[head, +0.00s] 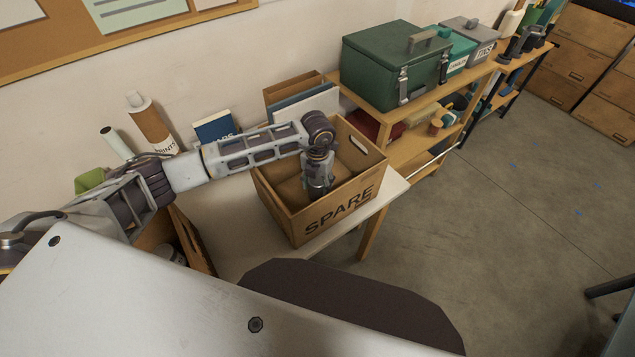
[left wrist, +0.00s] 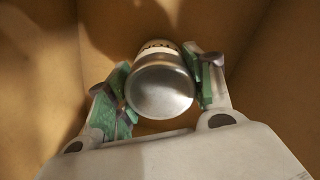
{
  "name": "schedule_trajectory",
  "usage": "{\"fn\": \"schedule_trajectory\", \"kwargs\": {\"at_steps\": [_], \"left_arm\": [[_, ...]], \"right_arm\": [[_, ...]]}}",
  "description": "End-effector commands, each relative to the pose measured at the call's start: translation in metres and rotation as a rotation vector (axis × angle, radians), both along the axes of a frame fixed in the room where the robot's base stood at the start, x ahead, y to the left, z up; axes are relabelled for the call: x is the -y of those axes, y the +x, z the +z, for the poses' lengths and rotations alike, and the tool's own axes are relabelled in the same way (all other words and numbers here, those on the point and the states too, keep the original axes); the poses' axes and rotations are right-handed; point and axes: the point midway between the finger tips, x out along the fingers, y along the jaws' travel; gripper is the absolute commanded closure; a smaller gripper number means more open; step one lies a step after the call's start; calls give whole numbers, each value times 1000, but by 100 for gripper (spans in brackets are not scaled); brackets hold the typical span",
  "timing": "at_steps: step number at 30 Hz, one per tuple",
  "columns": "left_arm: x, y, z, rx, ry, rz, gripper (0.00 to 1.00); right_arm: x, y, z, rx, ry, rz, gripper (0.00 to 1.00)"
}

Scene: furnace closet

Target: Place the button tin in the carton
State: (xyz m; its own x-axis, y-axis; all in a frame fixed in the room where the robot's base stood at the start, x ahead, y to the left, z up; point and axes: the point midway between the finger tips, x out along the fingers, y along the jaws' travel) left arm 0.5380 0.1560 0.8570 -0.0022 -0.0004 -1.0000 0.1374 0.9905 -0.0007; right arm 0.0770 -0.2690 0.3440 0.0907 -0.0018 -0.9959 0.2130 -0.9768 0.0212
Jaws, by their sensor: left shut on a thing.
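The carton is an open brown box marked SPARE (head: 345,207), standing on a small white-topped table. My left arm reaches in from the left and its gripper (head: 318,190) points down inside the carton. In the left wrist view my left gripper (left wrist: 163,90) is shut on a round silver tin (left wrist: 160,88), with a green-padded finger on each side. The tin has a pale label with dark lettering, partly hidden. Brown carton walls surround it in that view. Whether the tin touches the carton floor I cannot tell. In the head view the tin cannot be made out. My right gripper is not in view.
Folders (head: 300,92) stand behind the carton against the wall. A wooden shelf (head: 425,103) to the right bears a green toolbox (head: 393,62) and smaller boxes. A cardboard tube (head: 150,122) and a blue book (head: 214,127) stand left of the carton. Open floor lies right.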

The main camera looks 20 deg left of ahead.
Motion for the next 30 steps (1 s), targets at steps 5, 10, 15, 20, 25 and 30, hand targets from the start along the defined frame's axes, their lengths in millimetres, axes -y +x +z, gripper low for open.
{"fn": "schedule_trajectory", "kwargs": {"at_steps": [5, 10, 15, 20, 25, 30], "left_arm": [[0, 1, -2, 3, 0, -1, 76], [0, 1, -3, 3, 0, -1, 76], [0, 1, -6, 3, 0, -1, 76], [0, 0, -6, 2, 0, -1, 30], [0, 0, -6, 2, 0, -1, 26], [0, 0, -6, 2, 0, -1, 26]], "right_arm": [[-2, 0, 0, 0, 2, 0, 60], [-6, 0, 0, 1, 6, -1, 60], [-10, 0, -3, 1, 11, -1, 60], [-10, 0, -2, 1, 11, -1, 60], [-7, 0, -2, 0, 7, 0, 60], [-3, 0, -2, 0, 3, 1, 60]]}}
